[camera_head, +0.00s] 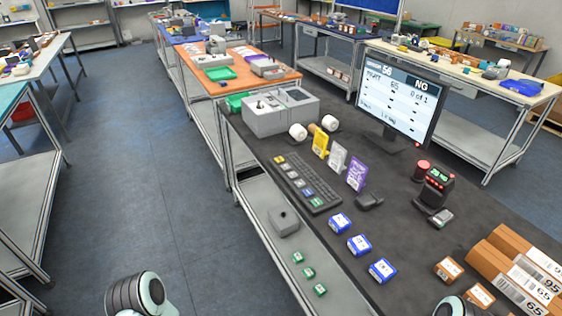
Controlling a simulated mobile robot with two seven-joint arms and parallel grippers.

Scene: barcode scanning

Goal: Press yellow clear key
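A dark keypad (325,194) lies on the dark table top, left of the middle of the bench. A small yellow key (280,160) shows at its far left end, and a few white, blue and green keys show along its near side. The lettering on the keys is too small to read. Only rounded parts of my arms show at the bottom edge, one at the lower left and one at the lower right. Neither gripper is in view, and nothing covers the keypad.
Yellow, white and purple cards (357,173) stand behind the keypad, with a dark device nearby. Blue-and-white boxes (359,244) lie to its right. A monitor (400,101) reading "NG" and a grey bin unit (281,112) stand farther back. Large brown boxes (520,262) fill the right.

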